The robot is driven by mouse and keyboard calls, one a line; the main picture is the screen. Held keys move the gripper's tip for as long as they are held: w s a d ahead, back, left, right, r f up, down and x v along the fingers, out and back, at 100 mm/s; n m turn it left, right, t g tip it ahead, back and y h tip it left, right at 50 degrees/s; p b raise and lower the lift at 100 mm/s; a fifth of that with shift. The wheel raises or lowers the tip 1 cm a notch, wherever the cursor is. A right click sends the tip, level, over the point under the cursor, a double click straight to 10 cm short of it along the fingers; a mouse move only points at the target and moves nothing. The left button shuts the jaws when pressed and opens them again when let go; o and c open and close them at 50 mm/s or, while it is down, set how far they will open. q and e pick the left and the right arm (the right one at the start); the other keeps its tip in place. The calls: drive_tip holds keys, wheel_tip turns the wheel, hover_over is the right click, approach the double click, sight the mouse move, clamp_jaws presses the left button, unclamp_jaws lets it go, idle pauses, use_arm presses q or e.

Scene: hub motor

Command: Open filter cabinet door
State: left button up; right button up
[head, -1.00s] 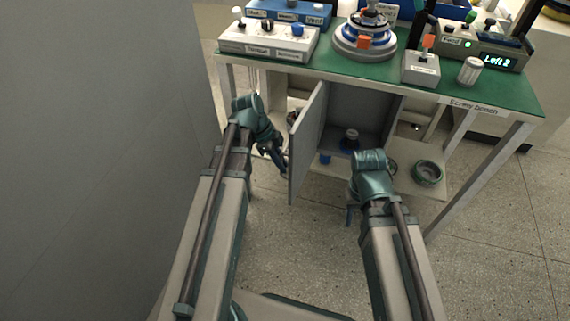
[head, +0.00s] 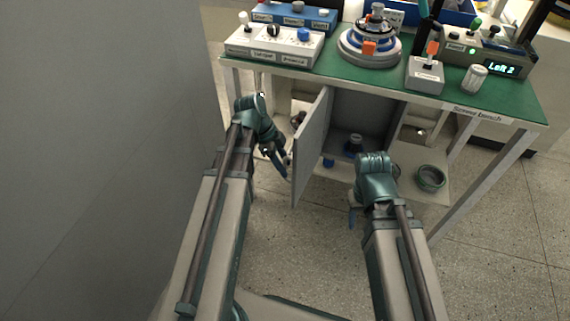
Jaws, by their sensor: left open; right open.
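The filter cabinet door (head: 311,146) is a grey panel that stands swung out from the cabinet (head: 367,112) under the bench. The cabinet's inside shows, with a dark and blue part (head: 353,144) standing in it. My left gripper (head: 284,170) is open at the left side of the door, close to its outer edge; I cannot tell whether it touches the door. My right gripper (head: 352,215) is open and empty below and right of the door, apart from it; my own wrist hides much of it.
The green-topped bench (head: 300,75) carries control boxes, a round motor assembly (head: 370,42) and a white ribbed knob (head: 474,77). A round bowl-like part (head: 431,178) sits on the lower shelf at right. A grey wall (head: 100,140) stands close at left. The speckled floor in front is clear.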

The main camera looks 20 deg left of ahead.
use_arm(q)
drive_tip(key=p+v, duration=1)
drive_tip(key=v, duration=0.2)
drive_tip(key=shift+r+p, duration=0.2)
drive_tip(key=shift+p, duration=0.1)
drive_tip(key=shift+a, duration=0.1)
